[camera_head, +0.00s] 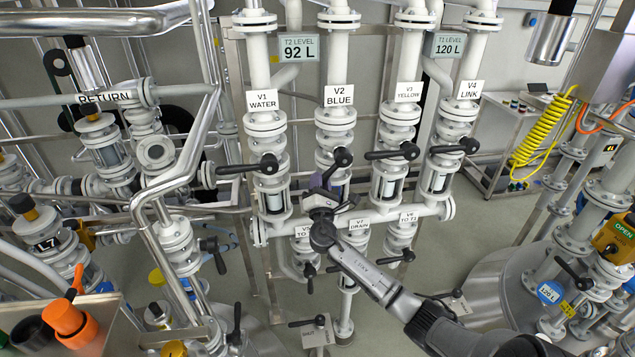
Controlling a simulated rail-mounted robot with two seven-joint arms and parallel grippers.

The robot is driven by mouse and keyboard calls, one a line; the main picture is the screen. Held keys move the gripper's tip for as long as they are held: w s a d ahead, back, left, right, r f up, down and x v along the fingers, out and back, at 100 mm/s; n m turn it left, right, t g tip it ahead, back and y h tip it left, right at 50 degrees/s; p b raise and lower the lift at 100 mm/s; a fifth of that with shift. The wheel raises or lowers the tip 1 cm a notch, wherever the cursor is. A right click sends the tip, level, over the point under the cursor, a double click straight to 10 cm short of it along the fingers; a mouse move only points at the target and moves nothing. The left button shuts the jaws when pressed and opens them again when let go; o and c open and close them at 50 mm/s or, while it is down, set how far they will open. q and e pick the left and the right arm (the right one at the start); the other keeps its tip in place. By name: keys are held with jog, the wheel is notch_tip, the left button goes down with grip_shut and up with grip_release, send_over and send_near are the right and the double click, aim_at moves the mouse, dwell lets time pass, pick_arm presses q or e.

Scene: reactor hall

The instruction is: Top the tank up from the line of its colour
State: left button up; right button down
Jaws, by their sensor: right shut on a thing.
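My right gripper (325,198) is shut on the black lever (342,158) of the V2 BLUE valve (336,119); the gripper hides part of it. That lever slants down along its pipe. The V1 WATER lever (266,164), V3 YELLOW lever (408,151) and V4 LINK lever (468,146) lie across their pipes. The T2 level display (299,47) reads 92 L and the T1 level display (444,45) reads 120 L. Below V2, a sight glass looks bluish-purple, partly hidden by my gripper. My left gripper is not in view.
A lower row holds V7 DRAIN (359,225), V6 TO T1 (407,218) and V5, partly hidden, with black levers close to my arm. A RETURN pipe (104,97) runs at left. Floor shows between pipes.

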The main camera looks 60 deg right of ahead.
jog(key=shift+d+f, duration=0.1)
jog(key=shift+f, duration=0.1)
dwell(0.3)
jog(key=c, duration=1.4)
grip_release()
jog(key=o, duration=0.4)
jog(key=shift+o, duration=0.2)
jog(key=shift+r, duration=0.1)
jog(key=shift+s, duration=0.1)
jog(key=b+v, duration=0.2)
jog(key=v, duration=1.2)
jog(key=shift+b, duration=0.4)
